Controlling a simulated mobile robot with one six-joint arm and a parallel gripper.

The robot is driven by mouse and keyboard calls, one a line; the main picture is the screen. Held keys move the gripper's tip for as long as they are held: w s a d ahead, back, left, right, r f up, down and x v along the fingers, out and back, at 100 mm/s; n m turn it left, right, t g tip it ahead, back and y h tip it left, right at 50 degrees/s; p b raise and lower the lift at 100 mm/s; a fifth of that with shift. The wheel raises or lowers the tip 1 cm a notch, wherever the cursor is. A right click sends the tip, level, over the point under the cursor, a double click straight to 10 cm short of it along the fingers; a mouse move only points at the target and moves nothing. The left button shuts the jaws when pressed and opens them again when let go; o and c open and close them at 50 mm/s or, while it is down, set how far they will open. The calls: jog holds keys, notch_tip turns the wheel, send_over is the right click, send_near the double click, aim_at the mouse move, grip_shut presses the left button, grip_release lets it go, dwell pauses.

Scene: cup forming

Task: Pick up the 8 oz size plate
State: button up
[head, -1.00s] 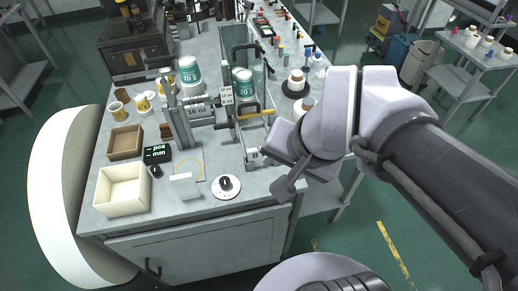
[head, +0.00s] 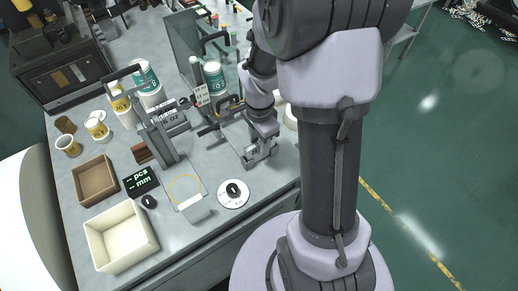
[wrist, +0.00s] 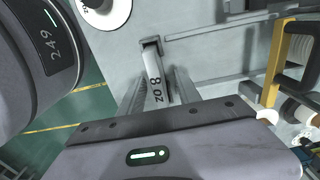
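The 8 oz size plate (wrist: 154,82) is a small grey metal piece with dark "8 oz" lettering, standing at the bench's near edge. In the head view the plate (head: 250,155) is partly covered by my gripper (head: 262,147). In the wrist view my gripper (wrist: 157,92) has its two fingers on either side of the plate, with gaps visible between them and it. The fingers look open around the plate. Whether a fingertip touches it is hard to tell.
The 16 oz plate (head: 172,117) stands in a metal frame to the left. A round white dial (head: 233,194) lies near the front edge. A cream bin (head: 121,236) and brown tray (head: 96,181) sit at left.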

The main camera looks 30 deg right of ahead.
notch_tip(320, 180, down, 4)
jog(key=shift+s+f+b, duration=0.15)
jog(key=shift+f+b, duration=0.1)
jog(key=shift+b, duration=0.35)
grip_shut()
jog(key=shift+r, duration=0.1)
